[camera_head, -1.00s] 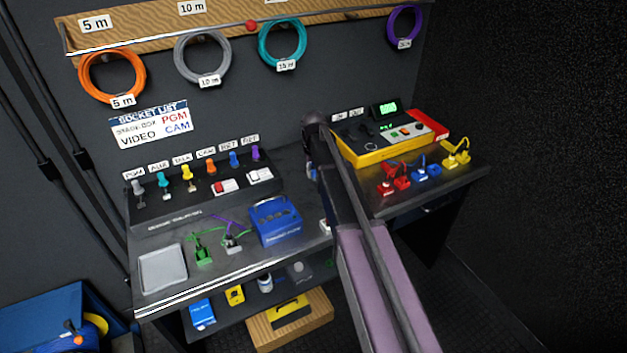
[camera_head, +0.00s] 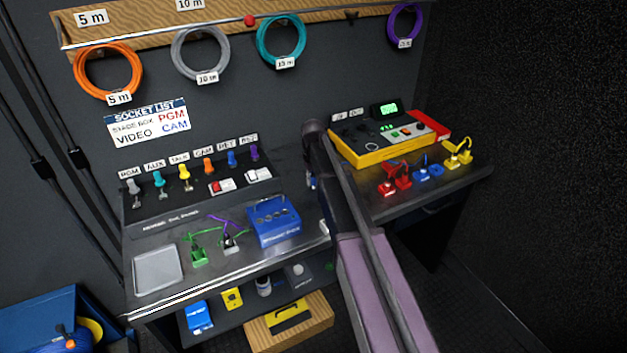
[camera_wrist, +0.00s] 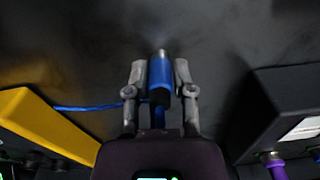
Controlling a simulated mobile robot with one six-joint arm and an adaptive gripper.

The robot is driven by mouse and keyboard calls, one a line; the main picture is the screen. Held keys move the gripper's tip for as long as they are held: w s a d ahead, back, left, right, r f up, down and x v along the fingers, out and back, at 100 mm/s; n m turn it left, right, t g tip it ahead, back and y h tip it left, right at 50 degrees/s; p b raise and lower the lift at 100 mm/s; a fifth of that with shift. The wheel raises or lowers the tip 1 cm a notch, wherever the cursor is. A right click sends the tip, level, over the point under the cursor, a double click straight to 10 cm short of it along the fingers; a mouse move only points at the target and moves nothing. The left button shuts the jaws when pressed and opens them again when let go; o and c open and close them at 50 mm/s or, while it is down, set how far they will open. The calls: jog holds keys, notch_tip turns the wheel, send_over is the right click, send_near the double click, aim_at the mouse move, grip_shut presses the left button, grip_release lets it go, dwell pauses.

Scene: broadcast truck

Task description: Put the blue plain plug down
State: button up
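In the wrist view my gripper (camera_wrist: 159,66) is shut on a blue plug (camera_wrist: 160,78) with a metal tip. The plug sits between the two grey fingers, tip pointing away from my palm. A thin blue cable (camera_wrist: 85,108) runs left from it toward a yellow case. The dark grey worktop (camera_wrist: 225,40) lies beyond the tip; I cannot tell whether they touch. In the head view my arm mostly hides the gripper and the held plug, between the socket panel (camera_head: 160,215) and the yellow tester (camera_head: 390,154). Any marking on the plug is unreadable.
Red (camera_head: 394,180), blue (camera_head: 428,171) and yellow (camera_head: 458,153) connectors stand on the right worktop. A blue box (camera_head: 274,226), green plug (camera_head: 198,252) and grey tray (camera_head: 159,270) occupy the left worktop. The tester and the dark panel (camera_wrist: 270,105) flank the gripper in the wrist view.

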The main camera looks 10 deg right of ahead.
jog(key=shift+o, duration=1.1)
jog(key=shift+r, duration=0.15)
notch_tip(320, 180, up, 12)
jog(key=p, duration=1.2)
jog(key=s+d+m, duration=0.2)
jog(key=s, duration=2.5)
jog(key=shift+s+d, duration=0.3)
jog(key=shift+d, duration=0.05)
